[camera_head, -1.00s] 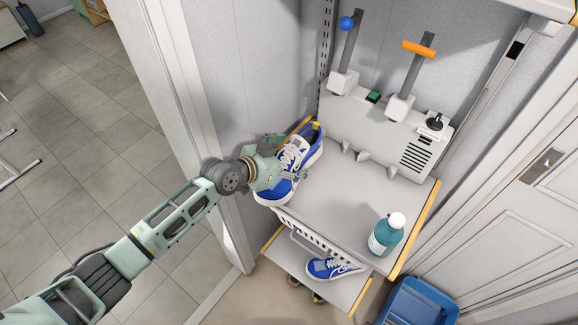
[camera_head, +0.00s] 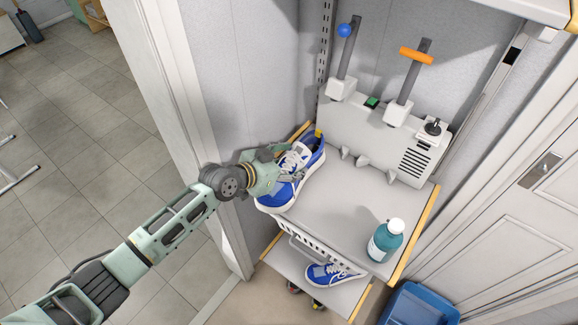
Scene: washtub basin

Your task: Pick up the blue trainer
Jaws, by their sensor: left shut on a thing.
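A blue trainer (camera_head: 278,197) with white laces and a white sole is at the left end of the upper shelf (camera_head: 335,212). My left gripper (camera_head: 289,176) comes in from the left and is shut on this trainer around its laced middle. The trainer's toe points toward the front left, and I cannot tell whether its sole touches the shelf. A second blue trainer (camera_head: 322,274) lies on the lower shelf (camera_head: 300,270), partly hidden by the upper shelf. My right gripper is not in view.
A teal bottle (camera_head: 383,242) with a white cap stands at the upper shelf's front right. A grey machine (camera_head: 360,140) with two levers stands behind. A blue bin (camera_head: 420,305) is at lower right. A white door frame (camera_head: 180,120) rises behind my left arm.

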